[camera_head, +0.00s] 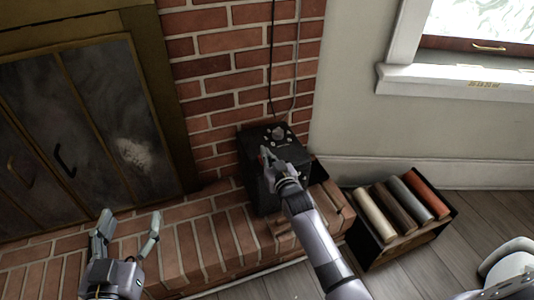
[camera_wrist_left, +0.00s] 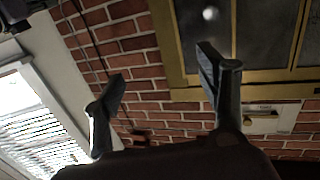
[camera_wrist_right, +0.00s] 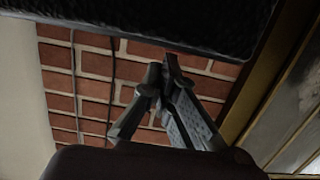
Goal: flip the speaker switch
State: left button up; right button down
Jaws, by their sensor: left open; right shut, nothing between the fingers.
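The black speaker (camera_head: 262,185) stands on the brick hearth against the brick wall in the head view. Its top face carries a round knob (camera_head: 278,133) and several small controls; I cannot tell which one is the switch. My right gripper (camera_head: 266,153) is shut and empty at the speaker's top, near the controls, and hides part of it. In the right wrist view the shut fingers (camera_wrist_right: 168,75) reach toward the dark speaker edge (camera_wrist_right: 150,30); whether they touch is unclear. My left gripper (camera_head: 127,225) is open and empty over the hearth, left of the speaker.
A dark rack (camera_head: 386,252) with several coloured rolls or books stands on the wood floor right of the speaker. The fireplace doors (camera_head: 75,120) are at left. Cables (camera_head: 272,60) run down the brick wall to the speaker. A window sill (camera_head: 450,83) is at upper right.

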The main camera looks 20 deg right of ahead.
jog(key=p, duration=0.2)
jog(key=shift+w+g+p, duration=0.15)
jog(key=shift+g+p, duration=0.15)
jog(key=shift+g, duration=0.1)
pick_arm(q)
jog(key=s+a+f+g+y+p, duration=0.2)
jog(key=s+a+f+g, duration=0.1)
jog(key=s+f+g, duration=0.45)
jog(key=s+a+f+g+y+p, duration=0.2)
jog(key=s+a+f+g, duration=0.1)
jog(key=s+f+g, duration=0.4)
pick_arm(e)
jog(key=shift+w+r+g, duration=0.2)
jog(key=shift+g, duration=0.6)
jog(key=g+p, duration=0.1)
jog(key=p, duration=0.1)
jog(key=shift+w+f+p, duration=0.1)
jog(key=shift+f+p, duration=0.2)
jog(key=shift+f, duration=0.05)
pick_arm(q)
jog(key=s+x, duration=0.1)
jog(key=x, duration=0.6)
jog(key=shift+s+a+f+n, duration=0.15)
jog(key=shift+s+f+n, duration=0.25)
jog(key=shift+s, duration=0.3)
pick_arm(e)
jog(key=shift+f, duration=0.15)
pick_arm(q)
jog(key=shift+r, duration=0.1)
